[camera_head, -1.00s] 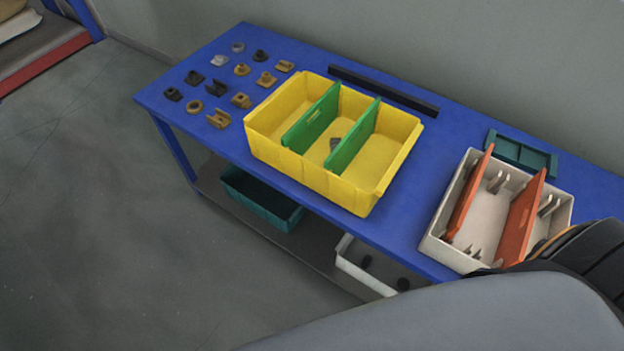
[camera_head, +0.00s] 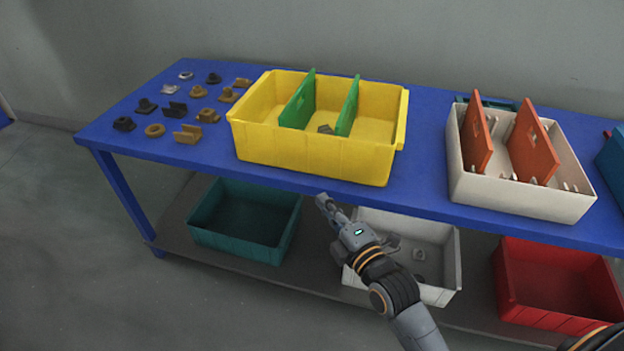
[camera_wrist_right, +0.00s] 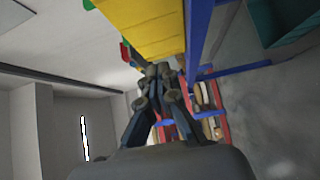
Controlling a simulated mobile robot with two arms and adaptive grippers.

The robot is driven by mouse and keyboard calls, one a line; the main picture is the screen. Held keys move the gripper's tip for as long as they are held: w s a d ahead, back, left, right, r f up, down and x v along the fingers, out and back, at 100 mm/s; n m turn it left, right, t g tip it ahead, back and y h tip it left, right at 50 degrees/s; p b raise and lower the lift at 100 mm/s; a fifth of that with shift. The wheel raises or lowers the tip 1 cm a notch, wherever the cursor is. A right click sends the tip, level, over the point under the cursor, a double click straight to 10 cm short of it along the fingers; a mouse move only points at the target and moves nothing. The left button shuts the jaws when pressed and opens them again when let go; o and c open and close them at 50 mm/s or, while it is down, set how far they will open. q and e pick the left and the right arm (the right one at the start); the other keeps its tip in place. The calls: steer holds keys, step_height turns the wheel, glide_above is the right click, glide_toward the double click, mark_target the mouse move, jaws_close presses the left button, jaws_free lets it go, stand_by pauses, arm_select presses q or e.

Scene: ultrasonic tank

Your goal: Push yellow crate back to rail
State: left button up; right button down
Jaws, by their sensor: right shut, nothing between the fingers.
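My right gripper (camera_head: 322,200) is shut and empty, just in front of and below the table's front edge, apart from the crate. In the right wrist view the shut fingers (camera_wrist_right: 158,70) point towards the crate's yellow wall (camera_wrist_right: 140,25). The rail is hidden behind the crate.
Several small brown, black and grey parts (camera_head: 172,110) lie left of the crate. A white crate (camera_head: 520,195) with orange dividers stands to the right. Teal (camera_head: 240,240), white (camera_head: 450,265) and red (camera_head: 555,320) bins sit on the shelf below. The table between both crates is clear.

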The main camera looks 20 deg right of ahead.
glide_toward(302, 156)
steer(key=w+a, duration=0.2)
steer(key=a, duration=0.1)
steer(key=w, duration=0.1)
steer(key=w+d+b, duration=0.1)
steer(key=w, duration=0.1)
steer(key=shift+d, duration=0.15)
arm_select(q)
steer(key=shift+w+d+r, duration=0.2)
steer(key=shift+w+r, duration=1.25)
steer(key=shift+r, duration=0.3)
arm_select(e)
steer(key=shift+w+d, duration=0.25)
steer(key=shift+w, duration=0.1)
